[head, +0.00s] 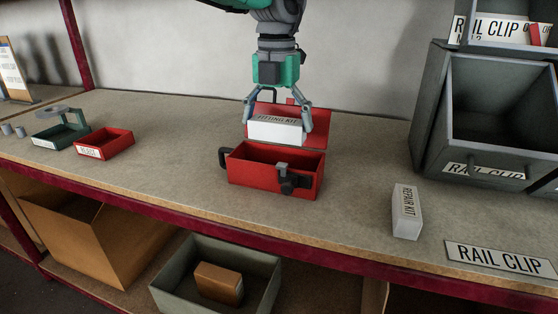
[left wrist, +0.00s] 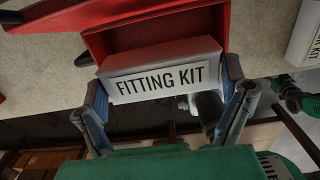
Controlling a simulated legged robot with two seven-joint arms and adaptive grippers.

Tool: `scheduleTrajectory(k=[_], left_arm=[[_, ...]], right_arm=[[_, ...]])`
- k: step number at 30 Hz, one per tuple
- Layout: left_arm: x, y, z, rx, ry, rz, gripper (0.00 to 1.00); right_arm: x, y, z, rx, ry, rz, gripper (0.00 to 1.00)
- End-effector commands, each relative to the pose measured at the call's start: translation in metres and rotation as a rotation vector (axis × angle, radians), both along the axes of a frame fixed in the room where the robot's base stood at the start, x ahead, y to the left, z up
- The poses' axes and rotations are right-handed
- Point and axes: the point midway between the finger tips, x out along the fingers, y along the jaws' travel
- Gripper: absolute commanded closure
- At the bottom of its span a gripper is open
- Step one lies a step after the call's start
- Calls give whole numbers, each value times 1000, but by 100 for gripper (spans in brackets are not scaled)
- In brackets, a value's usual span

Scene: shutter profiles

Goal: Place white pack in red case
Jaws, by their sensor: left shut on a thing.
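The white pack (head: 274,131), labelled FITTING KIT, is held level between the fingers of my left gripper (head: 277,124), which is shut on it. The pack also shows in the left wrist view (left wrist: 160,73), with a finger at each end. The red case (head: 262,175) stands on the bench with its lid raised at the back. In the head view the pack is above the case's open body, in front of the lid. In the left wrist view the case (left wrist: 228,8) is partly hidden behind the pack. My right gripper is not in view.
A second white box (head: 407,212), labelled REPAIR KIT, stands to the right of the case. A grey rail clip bin (head: 430,110) is at the right. A small red tray (head: 104,143) and a green fixture (head: 60,132) are at the left. Bench surface around the case is clear.

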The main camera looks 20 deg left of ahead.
Motion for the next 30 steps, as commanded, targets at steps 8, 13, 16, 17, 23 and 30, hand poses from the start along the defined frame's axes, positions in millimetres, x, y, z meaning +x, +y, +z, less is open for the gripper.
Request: scheduleTrajectory(k=[8,13,16,17,23,30], left_arm=[[1,0,-37,1,2,-1,40],[0,0,-65,1,3,-1,40],[1,0,-67,0,1,-1,40],[1,0,-67,0,1,-1,40],[1,0,-66,-1,2,-1,40],[0,1,-74,-1,5,-1,40]], right_arm=[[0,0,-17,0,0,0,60],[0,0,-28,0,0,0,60],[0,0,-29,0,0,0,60],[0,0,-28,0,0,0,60],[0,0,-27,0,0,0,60],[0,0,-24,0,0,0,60]])
